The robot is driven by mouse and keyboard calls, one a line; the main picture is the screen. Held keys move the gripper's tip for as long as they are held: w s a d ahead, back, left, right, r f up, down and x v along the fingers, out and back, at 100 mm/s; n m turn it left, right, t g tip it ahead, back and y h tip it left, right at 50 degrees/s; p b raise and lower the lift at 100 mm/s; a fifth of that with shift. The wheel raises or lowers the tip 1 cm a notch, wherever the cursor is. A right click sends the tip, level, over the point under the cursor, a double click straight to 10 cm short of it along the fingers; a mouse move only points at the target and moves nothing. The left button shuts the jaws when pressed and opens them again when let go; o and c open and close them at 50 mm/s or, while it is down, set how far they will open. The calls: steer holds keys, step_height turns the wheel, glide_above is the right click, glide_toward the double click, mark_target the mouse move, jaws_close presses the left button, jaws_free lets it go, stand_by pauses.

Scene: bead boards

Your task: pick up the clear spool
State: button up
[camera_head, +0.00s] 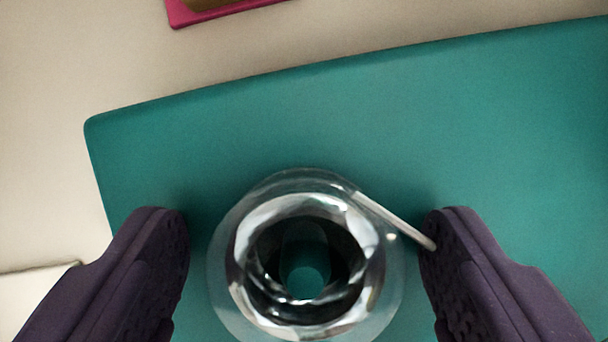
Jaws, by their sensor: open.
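The clear spool (232,225) stands on a teal mat (330,110), seen from above with its round hole facing up. A dark and silvery ring shows inside its clear rim, and teal shows through the hole. A thin pale rod (392,218) runs from its upper right edge to near the right finger; I cannot tell whether it touches that finger. My gripper (305,235) is open, with one dark purple finger on each side of the spool. A narrow gap shows between the spool and each finger. The spool's bottom edge is close to the picture's lower border.
The teal mat is bare above and to the right of the spool. Beyond its edge lies a pale surface (60,150). The corner of a pink-rimmed object (220,12) shows at the top, and a whitish flat piece (30,295) at the lower left.

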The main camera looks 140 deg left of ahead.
steer(key=shift+r, duration=0.15)
steer(key=shift+c, duration=0.3)
steer(key=c, duration=1)
